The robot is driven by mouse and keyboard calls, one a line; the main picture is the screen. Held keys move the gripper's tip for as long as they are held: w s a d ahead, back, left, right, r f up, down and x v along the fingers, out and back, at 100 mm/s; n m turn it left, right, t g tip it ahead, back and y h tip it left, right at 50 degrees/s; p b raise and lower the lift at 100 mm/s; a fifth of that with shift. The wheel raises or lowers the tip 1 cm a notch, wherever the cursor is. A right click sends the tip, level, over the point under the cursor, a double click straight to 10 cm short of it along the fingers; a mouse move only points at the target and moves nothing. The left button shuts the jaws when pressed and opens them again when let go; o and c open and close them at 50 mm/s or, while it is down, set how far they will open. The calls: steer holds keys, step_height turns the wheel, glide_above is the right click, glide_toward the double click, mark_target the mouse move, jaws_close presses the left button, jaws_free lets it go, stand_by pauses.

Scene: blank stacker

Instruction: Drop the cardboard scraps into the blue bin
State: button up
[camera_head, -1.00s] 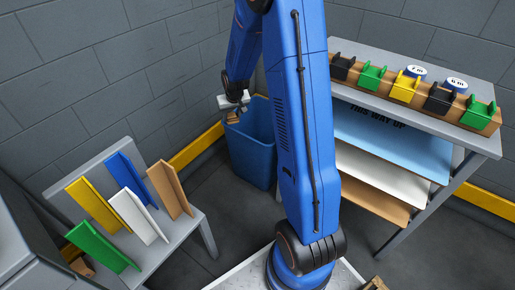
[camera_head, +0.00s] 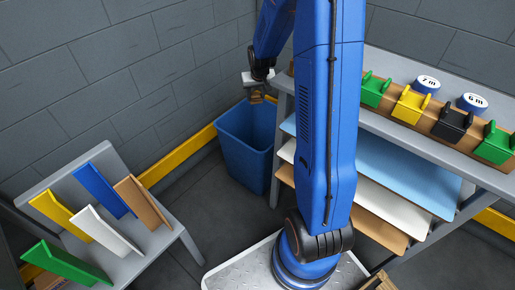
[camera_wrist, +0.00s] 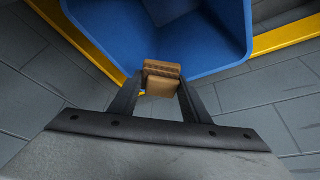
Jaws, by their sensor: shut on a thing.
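My gripper (camera_head: 257,95) is above the rim of the blue bin (camera_head: 243,160), near the bin's back edge by the wall. In the wrist view my gripper (camera_wrist: 160,88) is shut on a small brown stack of cardboard scraps (camera_wrist: 162,70). The scraps also show in the head view (camera_head: 256,98) below the wrist. The inside of the blue bin (camera_wrist: 200,45) lies beyond the scraps in the wrist view. The part of the bin floor that I see looks bare; the rest is hidden.
A grey bench (camera_head: 62,182) at the left holds several coloured upright panels. A shelf unit (camera_head: 470,172) stands at the right, with coloured blocks on top and sheets below. Grey walls and a yellow skirting strip (camera_head: 185,158) close in behind the bin.

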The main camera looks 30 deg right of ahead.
mark_target(256, 103)
steer(key=shift+f, duration=2.85)
steer(key=o, duration=1.1)
steer(key=v, duration=1.7)
steer(key=shift+r, duration=0.25)
